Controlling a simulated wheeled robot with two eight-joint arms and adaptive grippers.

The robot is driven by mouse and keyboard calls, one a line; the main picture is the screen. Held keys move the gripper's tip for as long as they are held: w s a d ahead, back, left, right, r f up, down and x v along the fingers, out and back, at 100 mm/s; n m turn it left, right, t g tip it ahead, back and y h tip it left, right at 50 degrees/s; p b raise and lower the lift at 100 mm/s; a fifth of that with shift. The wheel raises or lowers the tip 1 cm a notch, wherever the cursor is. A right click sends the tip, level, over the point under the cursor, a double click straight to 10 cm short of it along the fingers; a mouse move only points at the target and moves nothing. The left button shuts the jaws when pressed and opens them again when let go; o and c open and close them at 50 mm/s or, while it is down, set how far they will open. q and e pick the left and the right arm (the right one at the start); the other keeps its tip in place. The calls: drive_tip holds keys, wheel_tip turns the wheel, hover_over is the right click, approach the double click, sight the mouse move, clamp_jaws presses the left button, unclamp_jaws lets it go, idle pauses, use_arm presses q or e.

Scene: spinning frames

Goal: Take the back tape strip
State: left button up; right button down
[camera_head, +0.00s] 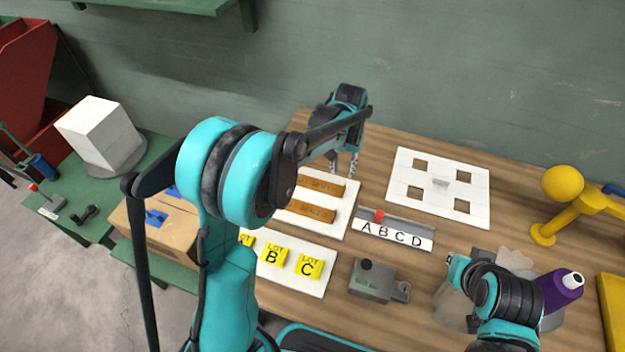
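Brown-orange tape strips lie on a white board (343,217) left of the table's middle. The back strip (322,184) lies behind the front strip (310,209); the left ends are hidden by my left arm. My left gripper (344,168) points down just behind the right end of the back strip. Its two fingers look apart with nothing visible between them; I cannot tell whether they touch the strip. My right gripper (456,268) is low at the right, partly hidden by its own arm, and its fingers cannot be made out.
A white card with yellow lot tags (308,265) lies in front of the strips. A lettered rail (394,233), a grey device (373,280) and a white plate with square holes (465,177) are to the right. A purple bottle (560,288) and yellow stand (575,205) are farther right.

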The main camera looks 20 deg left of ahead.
sight(343, 192)
use_arm(q)
drive_tip(key=f, duration=0.3)
drive_tip(key=w+f+b, duration=0.1)
drive_tip(key=shift+d+f, duration=0.3)
drive_tip(key=shift+f, duration=0.05)
wheel_tip(343, 192, down, 5)
drive_tip(key=shift+d+f+b, duration=0.1)
drive_tip(key=shift+d+b, duration=0.05)
drive_tip(key=shift+b, duration=1)
drive_tip(key=shift+s, duration=0.1)
clamp_jaws()
